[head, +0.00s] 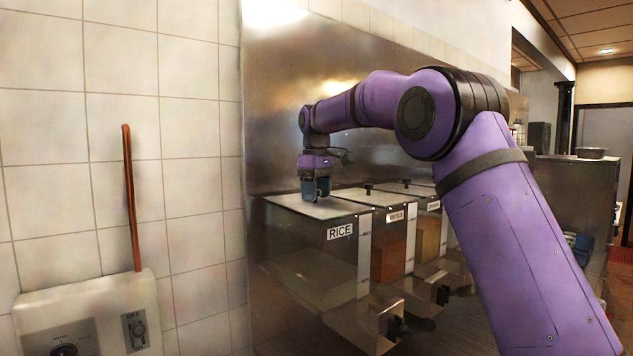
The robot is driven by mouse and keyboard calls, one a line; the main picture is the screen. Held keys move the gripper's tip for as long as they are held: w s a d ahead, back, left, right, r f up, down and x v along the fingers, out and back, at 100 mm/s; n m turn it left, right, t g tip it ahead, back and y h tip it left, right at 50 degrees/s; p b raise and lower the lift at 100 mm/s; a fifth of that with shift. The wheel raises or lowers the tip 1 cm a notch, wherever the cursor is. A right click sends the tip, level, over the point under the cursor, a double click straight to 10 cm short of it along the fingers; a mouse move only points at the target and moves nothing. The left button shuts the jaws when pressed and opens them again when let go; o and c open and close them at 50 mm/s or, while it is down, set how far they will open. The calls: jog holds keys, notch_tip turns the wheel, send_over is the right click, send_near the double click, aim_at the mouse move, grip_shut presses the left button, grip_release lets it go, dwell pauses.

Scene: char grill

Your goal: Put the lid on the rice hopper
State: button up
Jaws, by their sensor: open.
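The rice hopper (318,262) is a clear bin labelled RICE on the left of a row against the steel wall. A pale flat lid (341,209) lies across its top. My gripper (316,198) points down over the lid, at the place where the neighbouring lid has its knob. The jaws are open, and a knob between them is hidden from this view. The fingertips are at or just above the lid; I cannot tell if they touch it.
Two more labelled hoppers (392,250) stand to the right, with dark-knobbed lids (368,190). Metal dispensing spouts (378,318) jut out below. A white control box (90,312) with a brown upright rod (131,200) is at the left, before a tiled wall. A counter with a bowl (591,153) is far right.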

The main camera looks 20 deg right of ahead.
notch_tip(320, 180, up, 10)
jog(key=shift+r, duration=0.25)
jog(key=shift+s, duration=0.1)
dwell(0.5)
jog(key=s+d+m+t, duration=0.1)
jog(key=s+d+m, duration=0.1)
jog(key=s, duration=1)
jog(key=s+d+m+t, duration=0.2)
jog(key=s+d, duration=0.1)
jog(key=s, duration=0.9)
jog(key=s+d+f+m+t, duration=0.2)
jog(key=s+f+m, duration=0.2)
jog(key=s+f, duration=1.4)
jog(key=s, duration=0.4)
